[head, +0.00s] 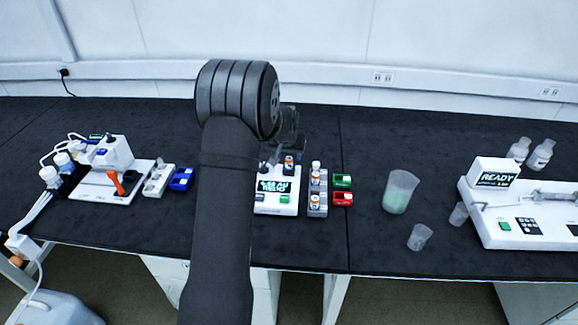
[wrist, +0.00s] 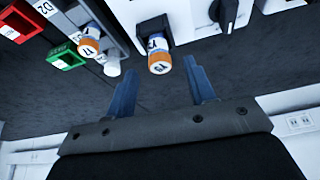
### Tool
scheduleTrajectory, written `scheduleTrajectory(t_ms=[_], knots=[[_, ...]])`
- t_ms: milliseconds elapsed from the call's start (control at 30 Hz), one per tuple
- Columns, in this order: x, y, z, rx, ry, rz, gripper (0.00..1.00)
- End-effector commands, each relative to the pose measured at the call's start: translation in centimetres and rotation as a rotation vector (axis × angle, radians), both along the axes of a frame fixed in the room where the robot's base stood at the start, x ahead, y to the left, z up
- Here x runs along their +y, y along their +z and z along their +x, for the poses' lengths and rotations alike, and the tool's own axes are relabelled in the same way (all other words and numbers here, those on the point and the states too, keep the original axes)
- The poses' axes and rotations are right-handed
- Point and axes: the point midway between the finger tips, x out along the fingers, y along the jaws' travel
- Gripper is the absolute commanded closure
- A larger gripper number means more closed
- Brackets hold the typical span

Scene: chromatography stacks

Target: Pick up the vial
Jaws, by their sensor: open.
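A vial with an orange-and-white cap (wrist: 158,60) stands at the white device with a display (head: 277,203); in the head view the vial (head: 289,167) is at the device's back right. My gripper (wrist: 160,72) is open, its two blue-grey fingers pointing towards this vial, one on each side in the wrist picture. No contact shows, and I cannot tell the remaining depth. In the head view my gripper (head: 288,135) is dark and partly hidden by my arm. A second orange-capped vial (wrist: 89,42) and a white-topped one (wrist: 112,66) are in the grey rack (head: 317,211).
The grey rack stands close beside the device. A green box (head: 342,181) and a red box (head: 343,199) lie beyond it. A beaker (head: 399,192) and small cups stand farther right, near the READY machine (head: 497,215). The black bench (head: 430,140) is clear behind them.

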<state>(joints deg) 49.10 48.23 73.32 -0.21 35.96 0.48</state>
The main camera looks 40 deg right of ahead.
Motion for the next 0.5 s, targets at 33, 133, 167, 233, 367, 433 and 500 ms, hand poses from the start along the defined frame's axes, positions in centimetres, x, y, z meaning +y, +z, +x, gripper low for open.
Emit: scheduleTrajectory(t_ms=[33, 133, 167, 233, 367, 433, 500], knots=[[-0.1, -1.0, 0.2, 0.002, 0.001, 0.002, 0.5], [-0.5, -2.1, 0.5, 0.001, 0.0, 0.002, 0.5], [-0.6, -2.3, 0.6, 0.001, 0.0, 0.001, 0.5], [-0.7, -2.7, 0.7, 0.0, 0.0, 0.0, 0.5], [-0.8, -2.9, 0.8, -0.001, 0.0, -0.001, 0.5], [-0.8, -2.9, 0.8, -0.001, 0.0, -0.001, 0.5], [-0.8, -2.9, 0.8, 0.0, 0.0, 0.0, 0.5]])
